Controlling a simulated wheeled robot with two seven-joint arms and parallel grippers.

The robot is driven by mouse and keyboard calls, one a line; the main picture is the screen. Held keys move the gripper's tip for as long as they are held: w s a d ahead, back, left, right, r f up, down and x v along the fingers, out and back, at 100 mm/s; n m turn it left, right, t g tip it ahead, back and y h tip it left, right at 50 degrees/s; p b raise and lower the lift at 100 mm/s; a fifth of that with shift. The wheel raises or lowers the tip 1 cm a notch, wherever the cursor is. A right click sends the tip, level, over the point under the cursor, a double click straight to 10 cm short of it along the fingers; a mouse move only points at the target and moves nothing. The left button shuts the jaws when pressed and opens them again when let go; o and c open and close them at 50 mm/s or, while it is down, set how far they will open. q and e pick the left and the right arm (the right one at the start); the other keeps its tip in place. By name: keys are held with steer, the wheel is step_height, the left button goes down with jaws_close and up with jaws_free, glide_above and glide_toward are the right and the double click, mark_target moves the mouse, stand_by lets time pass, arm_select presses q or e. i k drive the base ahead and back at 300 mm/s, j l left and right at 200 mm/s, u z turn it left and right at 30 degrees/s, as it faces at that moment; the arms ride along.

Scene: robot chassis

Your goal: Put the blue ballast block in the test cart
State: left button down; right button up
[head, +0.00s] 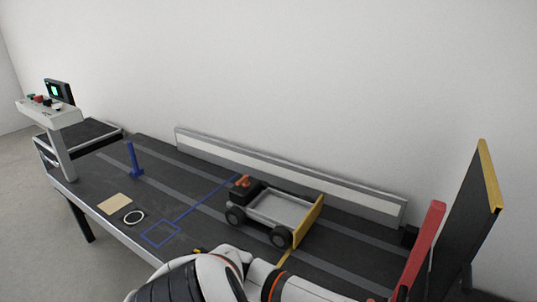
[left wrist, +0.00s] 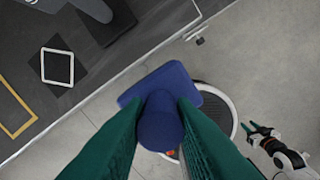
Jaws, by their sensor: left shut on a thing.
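My left gripper (left wrist: 160,112), with green fingers, is shut on the blue ballast block (left wrist: 185,80) in the left wrist view. The block shows a square plate and a round knob between the fingers. It hangs over the floor beside the table edge in that view. The test cart (head: 275,208) stands on the dark table in the head view, with a grey open tray, black wheels and a yellow end panel. My right gripper (left wrist: 263,130) is open and empty at the right of the left wrist view. Neither gripper shows in the head view.
The dark table (head: 205,215) carries a blue post (head: 134,160), a tan square (head: 115,203), a white ring (head: 134,217) and a blue outline (head: 161,233). A red panel (head: 420,250) and a yellow-edged dark panel (head: 465,220) stand upright at right. A long rail (head: 290,175) lines the back.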

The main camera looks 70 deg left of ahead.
mark_target(281, 210)
steer(key=k+j, duration=0.1)
steer(key=j, duration=0.6)
steer(key=k+j, duration=0.1)
steer(key=j, duration=0.6)
steer(key=k+j, duration=0.1)
steer(key=j, duration=0.6)
steer(key=k+j, duration=0.1)
steer(key=j, duration=1.3)
steer(key=i, duration=0.4)
